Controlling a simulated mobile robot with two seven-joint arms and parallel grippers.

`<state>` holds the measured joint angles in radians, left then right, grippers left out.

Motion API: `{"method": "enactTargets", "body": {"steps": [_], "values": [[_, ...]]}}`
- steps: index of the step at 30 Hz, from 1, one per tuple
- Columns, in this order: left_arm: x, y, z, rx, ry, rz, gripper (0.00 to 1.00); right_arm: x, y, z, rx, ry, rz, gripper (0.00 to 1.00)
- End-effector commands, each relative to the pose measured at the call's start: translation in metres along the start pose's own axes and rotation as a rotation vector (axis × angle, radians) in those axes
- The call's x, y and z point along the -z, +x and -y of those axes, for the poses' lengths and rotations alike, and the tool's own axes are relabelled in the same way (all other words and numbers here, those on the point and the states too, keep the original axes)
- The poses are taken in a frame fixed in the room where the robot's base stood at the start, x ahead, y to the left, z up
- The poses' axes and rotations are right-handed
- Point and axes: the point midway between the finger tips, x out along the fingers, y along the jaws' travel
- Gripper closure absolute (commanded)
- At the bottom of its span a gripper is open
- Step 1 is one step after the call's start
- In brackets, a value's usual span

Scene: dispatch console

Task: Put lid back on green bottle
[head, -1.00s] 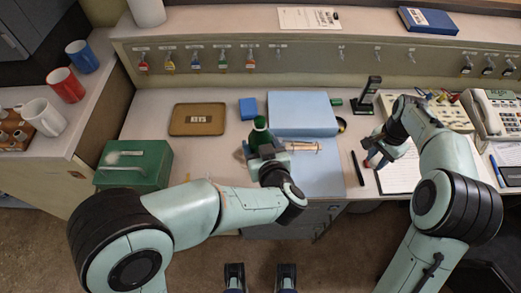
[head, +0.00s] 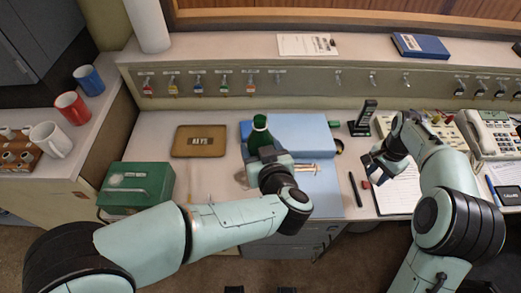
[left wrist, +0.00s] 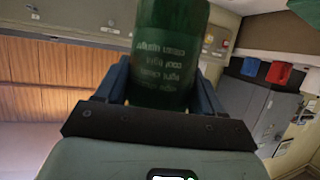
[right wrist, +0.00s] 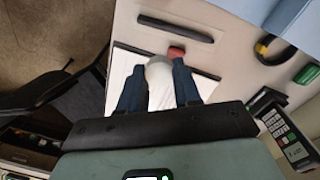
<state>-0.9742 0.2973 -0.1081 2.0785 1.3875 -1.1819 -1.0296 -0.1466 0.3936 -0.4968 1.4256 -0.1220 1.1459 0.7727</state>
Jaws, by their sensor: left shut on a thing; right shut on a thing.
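The green bottle (head: 259,134) stands upright above the desk, its neck showing a pale band. My left gripper (head: 264,155) is shut around its body. In the left wrist view the bottle (left wrist: 168,45) fills the space between the fingers and bears pale printed text. My right gripper (head: 370,166) is over the clipboard paper, to the right of the bottle and apart from it. In the right wrist view its fingers are shut on a pale, rounded piece (right wrist: 160,78), which looks like the lid. That piece is mostly hidden in the head view.
A small red block (head: 366,184) lies by the white clipboard sheet (head: 398,196), near a black pen (head: 355,189). A brown tray (head: 184,150) and green metal box (head: 135,190) are at left, a telephone (head: 490,137) at right.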

Motion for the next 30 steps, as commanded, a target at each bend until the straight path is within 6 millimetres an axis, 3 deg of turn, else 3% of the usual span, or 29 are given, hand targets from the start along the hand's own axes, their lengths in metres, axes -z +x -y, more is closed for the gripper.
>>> {"method": "enactTargets", "body": {"steps": [17,18,22,23,30], "values": [[0.0034,-0.0015,-0.0001,0.0,0.0,0.0,0.66,0.0001,-0.0011,0.0001,0.0,0.0,0.0,0.95],[0.0033,-0.0015,-0.0001,0.0,0.0,0.0,0.39,0.0001,-0.0011,0.0001,0.0,0.0,0.0,0.95],[0.0033,-0.0014,-0.0001,0.0,0.0,0.0,0.81,0.0001,-0.0011,0.0001,0.0,0.0,0.0,0.95],[0.0033,-0.0014,-0.0001,0.0,0.0,0.0,0.87,0.0001,-0.0011,0.0001,0.0,0.0,0.0,0.95],[0.0033,-0.0013,0.0,0.0,0.0,0.0,0.87,0.0,-0.0011,0.0002,0.0,0.0,0.0,0.95]]}}
